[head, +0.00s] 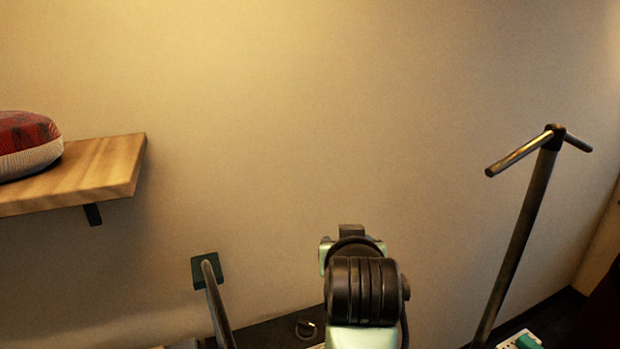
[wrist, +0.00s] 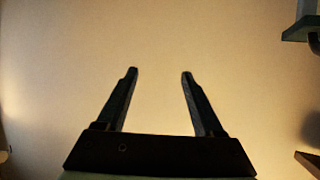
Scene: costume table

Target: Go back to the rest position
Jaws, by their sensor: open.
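My gripper (wrist: 160,75) is open in the wrist view, its two dark fingers apart with nothing between them. Only the plain wall (wrist: 160,35) shows beyond the fingers. In the head view my arm rises from the bottom, right of centre, and its dark wrist joint hides the fingers. The arm stands in front of the wall (head: 330,120), apart from the shelf and the poles.
A wooden shelf (head: 95,172) at the left holds a red and white cushion-like thing (head: 25,145). A dark pole with a T-shaped top (head: 520,225) leans at the right. A shorter pole with a green square end (head: 205,272) stands left of my arm.

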